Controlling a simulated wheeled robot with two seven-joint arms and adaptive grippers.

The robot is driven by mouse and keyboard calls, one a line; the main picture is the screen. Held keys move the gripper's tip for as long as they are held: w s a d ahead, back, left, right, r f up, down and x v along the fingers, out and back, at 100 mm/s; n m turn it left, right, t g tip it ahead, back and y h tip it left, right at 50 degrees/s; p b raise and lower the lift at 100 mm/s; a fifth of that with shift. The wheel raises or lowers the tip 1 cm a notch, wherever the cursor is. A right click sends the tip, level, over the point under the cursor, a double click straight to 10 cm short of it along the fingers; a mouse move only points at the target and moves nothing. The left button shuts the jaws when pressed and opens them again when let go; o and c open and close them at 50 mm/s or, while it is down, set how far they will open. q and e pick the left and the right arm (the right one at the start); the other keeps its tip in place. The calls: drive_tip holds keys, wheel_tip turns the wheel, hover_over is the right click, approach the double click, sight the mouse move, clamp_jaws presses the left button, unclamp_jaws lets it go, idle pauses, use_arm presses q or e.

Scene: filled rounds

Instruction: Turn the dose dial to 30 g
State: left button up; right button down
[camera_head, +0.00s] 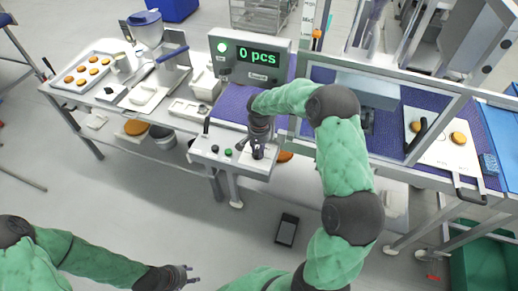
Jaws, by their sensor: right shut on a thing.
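The control panel (205,156) juts from the front of the filling machine. It carries a small dark knob (214,148) and a green button (228,152). My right gripper (258,150) points down at the panel's right part and is shut on the dose dial there. The gripper hides most of the dial, so its setting and scale cannot be read. My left gripper (191,275) is empty, low in the view and away from the machine, with its fingers apart.
A display (250,58) above the panel reads "0 pcs", with a lit green lamp beside it. A tray of filled rounds (62,88) is at the left. A white board (435,150) with rounds lies right. A dark device (287,229) is on the floor.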

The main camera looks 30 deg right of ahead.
drive_tip(key=n, duration=0.4)
drive_tip(key=shift+w+d+n+p, duration=0.1)
drive_tip(key=shift+n+p, duration=0.25)
drive_tip(key=shift+n, duration=0.05)
idle(0.4)
drive_tip(key=c, duration=0.9)
unclamp_jaws()
drive_tip(key=shift+c, duration=0.2)
wheel_tip(320, 180, up, 12)
